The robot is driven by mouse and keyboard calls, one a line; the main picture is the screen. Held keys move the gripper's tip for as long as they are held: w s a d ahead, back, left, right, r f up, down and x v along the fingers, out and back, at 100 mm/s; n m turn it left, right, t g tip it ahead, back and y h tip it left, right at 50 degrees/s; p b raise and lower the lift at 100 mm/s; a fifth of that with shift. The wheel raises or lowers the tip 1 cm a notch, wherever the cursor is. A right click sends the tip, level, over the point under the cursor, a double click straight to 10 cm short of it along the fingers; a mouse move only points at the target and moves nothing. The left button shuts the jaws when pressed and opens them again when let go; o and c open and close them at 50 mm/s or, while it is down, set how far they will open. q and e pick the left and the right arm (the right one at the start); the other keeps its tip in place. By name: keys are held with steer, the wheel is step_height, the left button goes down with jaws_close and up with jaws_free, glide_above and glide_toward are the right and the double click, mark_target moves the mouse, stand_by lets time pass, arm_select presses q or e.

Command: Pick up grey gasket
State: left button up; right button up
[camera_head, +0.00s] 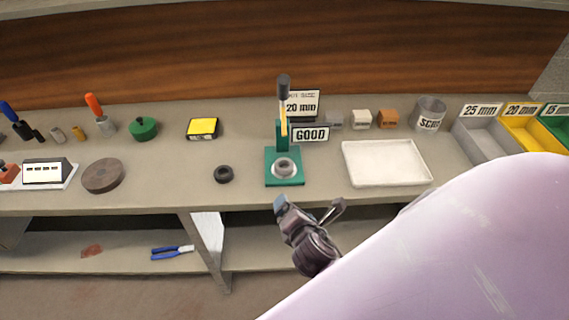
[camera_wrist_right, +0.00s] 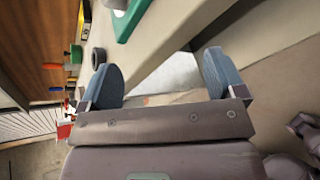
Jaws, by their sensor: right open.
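A grey ring gasket (camera_head: 285,166) lies on the base of a green press (camera_head: 284,182) in the middle of the bench. A dark ring (camera_head: 223,174) lies flat on the bench to its left. My right gripper (camera_head: 310,207) is in front of the bench edge, nearer to me than the press, open and empty. In the right wrist view its blue fingertips (camera_wrist_right: 163,80) stand wide apart. There the green press base (camera_wrist_right: 127,22) shows at the top, and the dark ring (camera_wrist_right: 98,57) shows near the left finger.
A white tray (camera_head: 386,182) sits right of the press. A GOOD sign (camera_head: 311,134) stands behind it. A brown disc (camera_head: 102,176) and a green knob (camera_head: 143,128) are at the left. Bins (camera_head: 484,139) stand at the far right. A lower shelf holds blue-handled pliers (camera_head: 172,252).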

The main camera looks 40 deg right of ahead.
step_height(320, 180, up, 6)
steer(key=w+n+h, duration=0.3)
steer(key=n, duration=0.4)
glide_toward(284, 164)
steer(key=shift+w+d+f+n+t+p, duration=0.2)
steer(key=shift+w+d+f, duration=0.1)
steer(key=shift+w+d, duration=0.25)
steer(key=shift+w+d+f+n+t+p, duration=0.1)
steer(key=shift+w+d+f+n+p, duration=0.15)
steer(key=shift+w+d, duration=0.3)
steer(key=shift+a+b+x, duration=0.1)
steer(key=shift+b+x, duration=0.1)
steer(key=shift+x, duration=1.05)
steer(key=shift+a+b+x, duration=0.15)
steer(key=shift+x, duration=1.15)
steer(key=shift+f, duration=0.15)
steer(key=c, duration=1.1)
